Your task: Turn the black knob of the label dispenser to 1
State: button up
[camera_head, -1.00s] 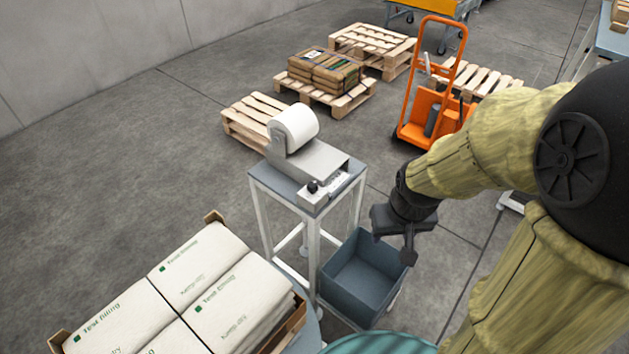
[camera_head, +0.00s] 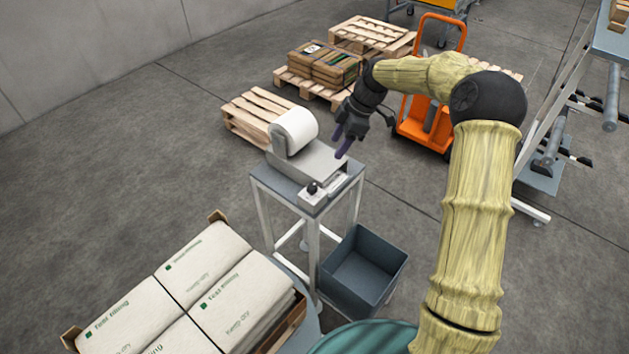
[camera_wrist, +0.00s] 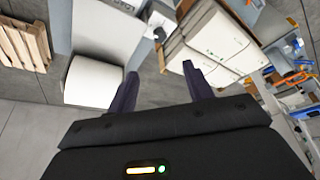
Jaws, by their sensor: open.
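The label dispenser (camera_head: 316,161) is a grey machine with a white label roll (camera_head: 296,130), standing on a small grey table. Its black knob (camera_head: 312,187) sits on a light box at the dispenser's front corner; the knob's setting is too small to read. My gripper (camera_head: 343,145) is open and empty, above and behind the dispenser's right side, apart from the knob. In the wrist view, the open fingers (camera_wrist: 160,82) point towards the scene, with the roll (camera_wrist: 92,82) left of them and the dark knob (camera_wrist: 159,33) beyond them.
A blue-grey bin (camera_head: 364,268) stands on the floor right of the table. White sacks (camera_head: 205,262) lie stacked at the lower left. Wooden pallets (camera_head: 262,118) and an orange hand truck (camera_head: 424,122) stand behind.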

aim_at(313, 186)
dwell(0.3)
jog(key=p+x, duration=0.4)
jog(key=x, duration=1.3)
jog(key=shift+a+f+p, duration=0.15)
jog(key=shift+p, duration=0.2)
jog(key=c, duration=1)
